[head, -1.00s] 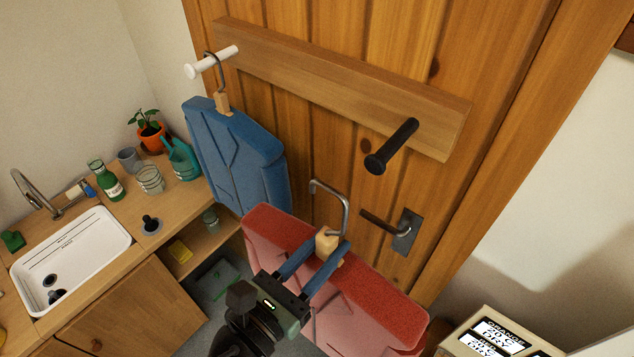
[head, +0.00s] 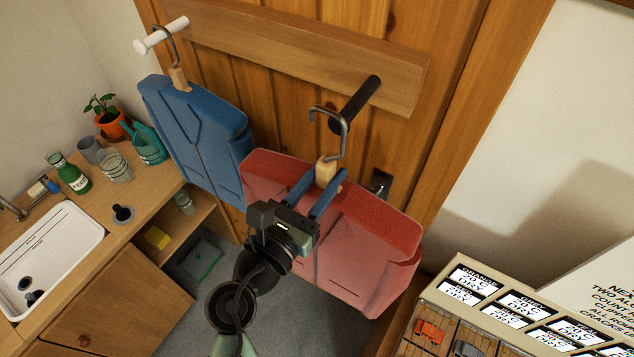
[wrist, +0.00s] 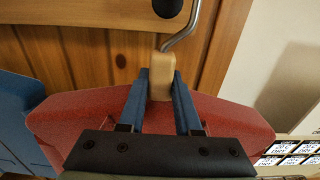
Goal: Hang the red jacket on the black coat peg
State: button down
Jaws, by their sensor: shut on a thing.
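The red jacket (head: 355,250) hangs below my gripper (head: 322,190), which is shut on the wooden block at the base of its metal hook. The hook (head: 345,125) stands up in front of the black coat peg (head: 357,100) in the head view and overlaps it; I cannot tell whether they touch. In the wrist view, the jacket (wrist: 80,115) spreads behind my gripper (wrist: 160,88), and the black peg's round end (wrist: 167,7) shows at the top edge beside the hook's shaft. The hook's top is out of that view.
A blue jacket (head: 195,130) hangs on the white peg (head: 160,35) at left, close to the red one. Both pegs are on a wooden board (head: 290,50) on the door. A door handle (head: 381,183) is partly hidden. A labelled box (head: 500,310) stands at lower right.

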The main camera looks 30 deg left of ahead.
jog(key=w+f+b, duration=0.2)
jog(key=w+b, duration=0.1)
jog(key=w, duration=0.6)
jog(key=shift+w+d+f, duration=0.15)
jog(key=shift+w+f, duration=0.1)
jog(key=shift+w, duration=0.05)
dwell(0.6)
jog(key=c, duration=0.5)
grip_release()
jog(key=b, duration=0.4)
send_over(323, 228)
jog(key=a, duration=0.2)
jog(key=shift+s+d, duration=0.1)
